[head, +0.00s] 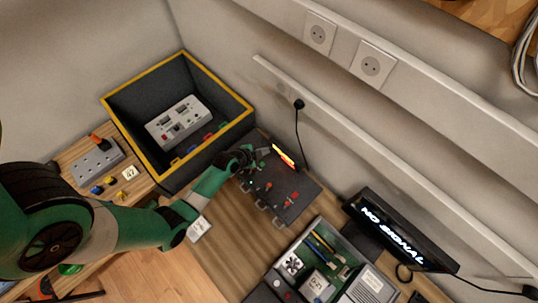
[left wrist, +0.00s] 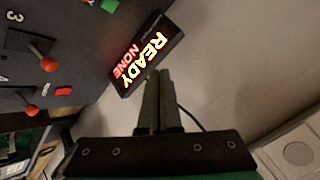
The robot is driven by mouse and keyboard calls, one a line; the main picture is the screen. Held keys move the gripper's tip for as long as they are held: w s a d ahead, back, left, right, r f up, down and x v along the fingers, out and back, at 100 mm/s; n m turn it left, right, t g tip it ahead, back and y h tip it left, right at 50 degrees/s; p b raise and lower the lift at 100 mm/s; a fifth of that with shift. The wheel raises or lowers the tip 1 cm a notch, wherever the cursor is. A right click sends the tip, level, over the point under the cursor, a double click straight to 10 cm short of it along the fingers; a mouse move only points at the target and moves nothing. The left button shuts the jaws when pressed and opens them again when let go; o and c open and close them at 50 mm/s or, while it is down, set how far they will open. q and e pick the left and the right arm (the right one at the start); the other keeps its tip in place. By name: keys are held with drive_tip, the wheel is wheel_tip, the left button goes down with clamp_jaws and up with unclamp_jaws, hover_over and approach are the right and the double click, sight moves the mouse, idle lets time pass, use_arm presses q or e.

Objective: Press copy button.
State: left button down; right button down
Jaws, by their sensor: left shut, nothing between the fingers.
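A dark grey panel device (head: 296,199) lies on the wooden bench, with small red-knobbed levers and a tilted lit display (head: 285,157). In the left wrist view the display (left wrist: 147,53) reads "READY" and "NONE". That view also shows two red-knobbed levers, a small red button (left wrist: 63,90) and part of a green button (left wrist: 110,5) at the top edge. No label reading copy is legible. My left gripper (head: 266,151) is over the panel's back edge beside the display. Its fingers (left wrist: 160,75) are shut and empty, their tips near the display's lower edge. My right gripper is not in view.
A yellow-rimmed dark bin (head: 226,91) holding a grey device stands left of the panel. An open computer case (head: 336,243) and a monitor reading "NO SIGNAL" (head: 392,229) stand to the right. A black cable (head: 298,130) hangs from the wall behind the panel.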

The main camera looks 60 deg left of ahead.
sight(262, 164)
use_arm(q)
drive_tip(key=shift+s+a+f+n, duration=0.15)
drive_tip(key=shift+s+a+f, duration=0.2)
drive_tip(key=shift+s, duration=0.2)
drive_tip(key=shift+s+a+f+n, duration=0.15)
drive_tip(key=shift+s+a+f, duration=0.1)
drive_tip(key=shift+s+f, duration=0.25)
drive_tip(key=shift+b, duration=0.3)
wheel_tip(262, 164, down, 9)
drive_tip(key=b, duration=0.8)
drive_tip(key=shift+r, duration=0.2)
idle(0.6)
drive_tip(key=shift+f+b, duration=0.4)
drive_tip(key=shift+f, duration=0.05)
